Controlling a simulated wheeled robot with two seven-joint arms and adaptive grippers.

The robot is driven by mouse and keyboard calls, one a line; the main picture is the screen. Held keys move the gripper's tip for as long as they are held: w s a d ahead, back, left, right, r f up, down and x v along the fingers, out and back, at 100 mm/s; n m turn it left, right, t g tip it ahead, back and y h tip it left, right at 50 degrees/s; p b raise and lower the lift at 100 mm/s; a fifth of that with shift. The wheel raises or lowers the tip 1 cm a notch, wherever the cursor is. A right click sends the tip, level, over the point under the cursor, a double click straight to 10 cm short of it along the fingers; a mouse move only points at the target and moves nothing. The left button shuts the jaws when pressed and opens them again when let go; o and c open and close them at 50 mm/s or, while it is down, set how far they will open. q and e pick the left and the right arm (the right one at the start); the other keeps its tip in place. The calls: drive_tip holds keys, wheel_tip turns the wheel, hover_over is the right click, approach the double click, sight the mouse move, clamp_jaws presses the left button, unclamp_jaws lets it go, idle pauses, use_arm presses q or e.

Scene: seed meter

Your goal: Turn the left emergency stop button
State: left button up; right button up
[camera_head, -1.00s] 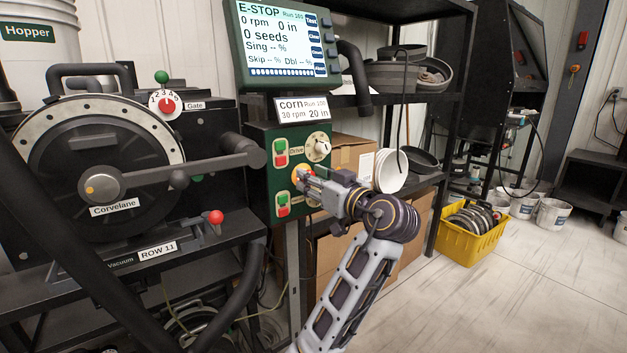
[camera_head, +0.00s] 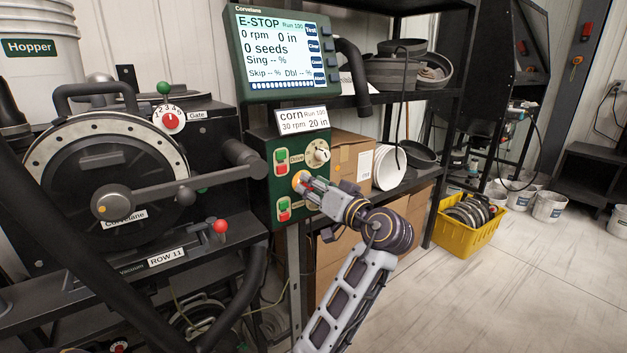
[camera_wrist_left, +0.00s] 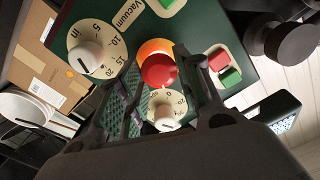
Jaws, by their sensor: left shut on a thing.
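The emergency stop button is a red knob on an orange-yellow base, on the green control panel (camera_head: 263,205). In the left wrist view the red button (camera_wrist_left: 158,70) sits between my left gripper's fingers, with its orange collar (camera_wrist_left: 154,47) behind it. In the head view my left gripper (camera_head: 305,184) reaches the panel from the right and mostly hides the button; only a bit of the orange base shows. My left gripper is shut on the red button, a finger on each side. My right gripper is not in view.
A dial (camera_head: 318,153) sits just above the gripper, with green-red switches (camera_head: 281,161) beside it. The wrist view shows two white knobs (camera_wrist_left: 86,56) (camera_wrist_left: 165,118) close to the fingers. The display (camera_head: 283,50) hangs above; a black handle (camera_head: 238,157) juts out at left.

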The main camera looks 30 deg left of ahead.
use_arm(q)
drive_tip(key=shift+r+m+p, duration=0.1)
drive_tip(key=shift+m+p, duration=0.45)
drive_tip(key=shift+m, duration=0.05)
drive_tip(key=o, duration=1)
drive_tip(key=shift+w+a, duration=0.1)
